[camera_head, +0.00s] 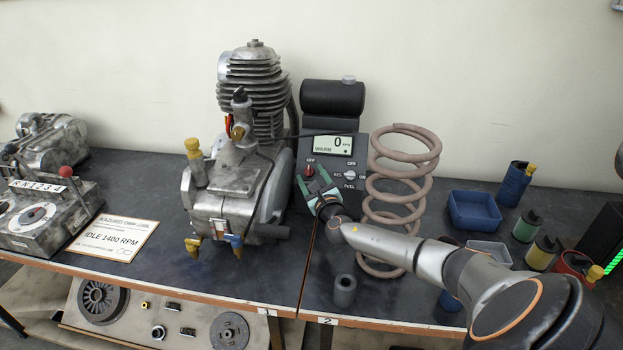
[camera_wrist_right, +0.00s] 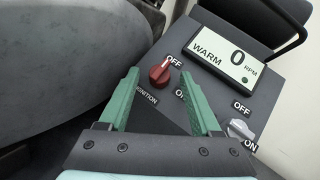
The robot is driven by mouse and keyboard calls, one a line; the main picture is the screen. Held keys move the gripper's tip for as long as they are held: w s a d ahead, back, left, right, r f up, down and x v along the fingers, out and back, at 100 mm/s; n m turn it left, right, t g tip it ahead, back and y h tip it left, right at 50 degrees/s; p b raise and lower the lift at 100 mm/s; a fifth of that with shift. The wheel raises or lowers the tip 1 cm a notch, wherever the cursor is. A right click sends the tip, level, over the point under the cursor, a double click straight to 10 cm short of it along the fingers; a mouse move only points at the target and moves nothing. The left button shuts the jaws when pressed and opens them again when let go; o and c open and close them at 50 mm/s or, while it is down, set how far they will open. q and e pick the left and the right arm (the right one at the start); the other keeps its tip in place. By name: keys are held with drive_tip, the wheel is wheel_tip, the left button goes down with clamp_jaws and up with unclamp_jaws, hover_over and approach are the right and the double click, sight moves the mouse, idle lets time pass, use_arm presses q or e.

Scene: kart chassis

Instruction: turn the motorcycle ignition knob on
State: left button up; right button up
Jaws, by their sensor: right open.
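The red ignition knob (camera_head: 309,170) sits on the dark control panel (camera_head: 318,138) under the display, which reads "WARM 0 RPM". In the right wrist view the knob (camera_wrist_right: 159,74) has "OFF" above it, a partly covered "ON" at its lower right and "IGNITION" below; its ridge tilts toward "OFF". My right gripper (camera_head: 311,178) has green fingers and is open in front of the panel. In the right wrist view the knob appears between its fingertips; I cannot tell whether they touch it. My left gripper is not in view.
A finned engine (camera_head: 254,90) stands left of the panel. A tall coil spring (camera_head: 400,185) stands right of it, close behind my right arm. A second, white knob (camera_wrist_right: 239,129) is on the panel. A dark cylinder (camera_head: 344,291) stands near the table's front edge.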

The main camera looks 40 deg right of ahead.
drive_tip(key=shift+w, duration=0.1)
drive_tip(key=shift+c, duration=0.2)
clamp_jaws()
idle(0.4)
